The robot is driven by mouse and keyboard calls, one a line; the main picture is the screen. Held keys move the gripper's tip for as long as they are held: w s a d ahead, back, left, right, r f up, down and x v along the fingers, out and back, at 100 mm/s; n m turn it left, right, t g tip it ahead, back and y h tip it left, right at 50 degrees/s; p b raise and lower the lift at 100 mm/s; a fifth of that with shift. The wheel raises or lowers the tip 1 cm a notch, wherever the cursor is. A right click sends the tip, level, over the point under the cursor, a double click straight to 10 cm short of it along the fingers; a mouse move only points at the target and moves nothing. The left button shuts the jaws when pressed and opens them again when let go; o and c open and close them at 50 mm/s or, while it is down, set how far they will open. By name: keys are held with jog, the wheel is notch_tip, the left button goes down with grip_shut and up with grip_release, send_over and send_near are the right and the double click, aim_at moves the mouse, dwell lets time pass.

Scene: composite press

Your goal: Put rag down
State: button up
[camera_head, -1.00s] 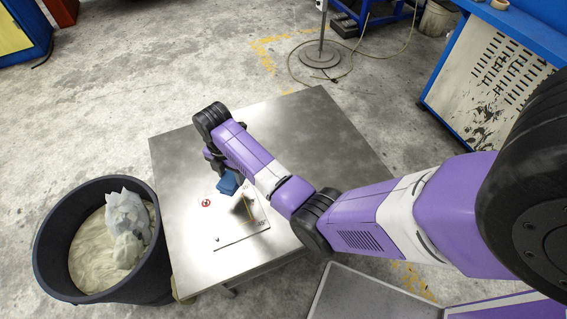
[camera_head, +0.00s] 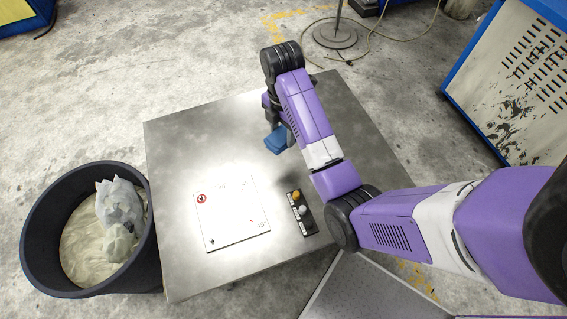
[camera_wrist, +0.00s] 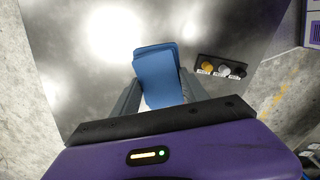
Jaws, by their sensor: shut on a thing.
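The rag (camera_head: 278,141) is a folded blue cloth, and it also fills the middle of the wrist view (camera_wrist: 157,75). My gripper (camera_head: 273,122) is shut on the rag and holds it over the far part of the metal table (camera_head: 185,135). In the wrist view the two fingers (camera_wrist: 160,98) stand on either side of the cloth. The head view does not show clearly whether the rag touches the table top.
A white plate with a red mark (camera_head: 232,217) lies on the table near its left front. A black button box (camera_head: 302,213) with several knobs sits to its right. A dark bin (camera_head: 45,220) stands left of the table. The table's left and far areas are bare.

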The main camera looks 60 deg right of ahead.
aim_at(282, 134)
notch_tip(282, 134, down, 15)
jog(key=shift+f, duration=0.1)
dwell(0.4)
jog(key=shift+f, duration=0.1)
jog(key=o, duration=1.5)
jog(key=shift+c, duration=0.2)
notch_tip(282, 134, up, 12)
jog(key=shift+r, duration=0.2)
